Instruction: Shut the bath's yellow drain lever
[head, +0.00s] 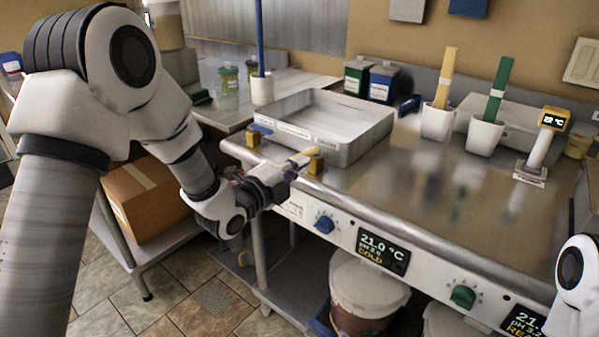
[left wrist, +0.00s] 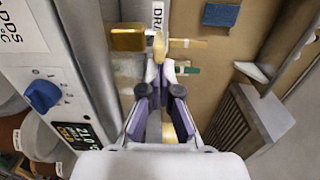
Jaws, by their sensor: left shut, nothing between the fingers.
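The bath (head: 345,143) is a shallow steel basin on the counter's left part. A yellow valve block (head: 316,163) sits at its front right corner, with a pale yellow lever (head: 303,157) beside it. In the left wrist view the yellow block (left wrist: 127,38) and lever (left wrist: 186,43) show beyond my fingertips, under a partly hidden label starting "DRA". My left gripper (head: 287,171) is shut and empty, close to the lever; I cannot tell whether it touches. It also shows in the left wrist view (left wrist: 160,72). My right gripper is out of view; only part of that arm shows.
A second blue and yellow fitting (head: 255,136) is on the bath's front left. The counter front carries a blue knob (head: 325,223), a display (head: 383,251) and a green knob (head: 463,296). White cups (head: 437,122) with tall paddles stand right of the bath. A bucket (head: 366,290) stands below.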

